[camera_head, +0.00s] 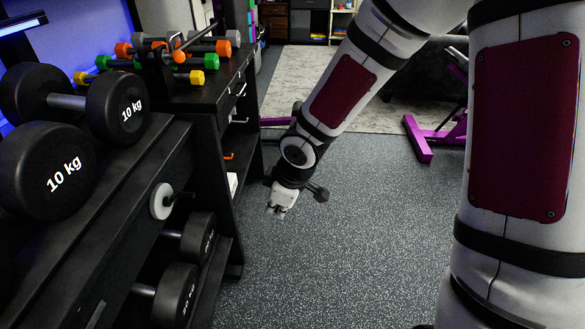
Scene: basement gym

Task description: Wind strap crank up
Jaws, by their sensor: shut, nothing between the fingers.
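A white disc with a short black peg (161,201) sits on the front of the black dumbbell rack (110,225), at left. I cannot tell for certain which of these is the strap crank, and no strap can be made out. My gripper (276,211) is shut and empty. It points down over the open floor, to the right of the rack and apart from both parts.
Large 10 kg dumbbells (42,170) lie on the rack, with more below. Small coloured dumbbells (190,62) lie on the black bench behind. Purple-framed gym equipment (418,140) stands at right, near a pale rug (300,85). The grey speckled floor (340,235) is clear.

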